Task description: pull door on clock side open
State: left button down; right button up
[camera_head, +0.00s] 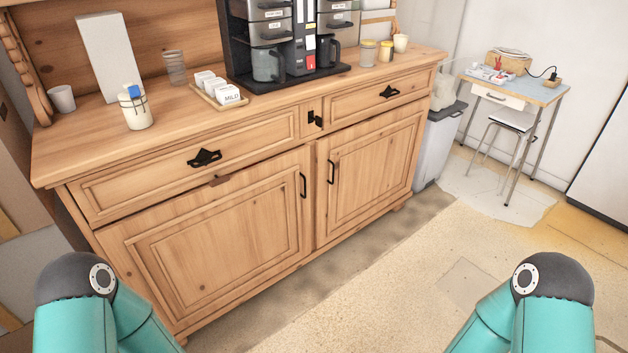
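The wooden dresser has two lower doors, and both are shut. The left door (215,235) is wide, with a black vertical handle (303,185) near its right edge. The right door (372,170) is narrower, with a black vertical handle (331,172) near its left edge. I cannot make out a clock in this view, so I cannot tell which door is on its side. Parts of both my teal arms show at the bottom corners, apart from the dresser. Neither gripper is in view.
Two shut drawers, left (190,165) and right (380,95), sit above the doors. A coffee machine (268,65), a jar (136,112) and cups stand on top. A grey bin (437,145) is right of the dresser. The floor in front is clear.

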aim_at(191, 254)
jog(key=u, duration=0.05)
jog(key=i, duration=1.4)
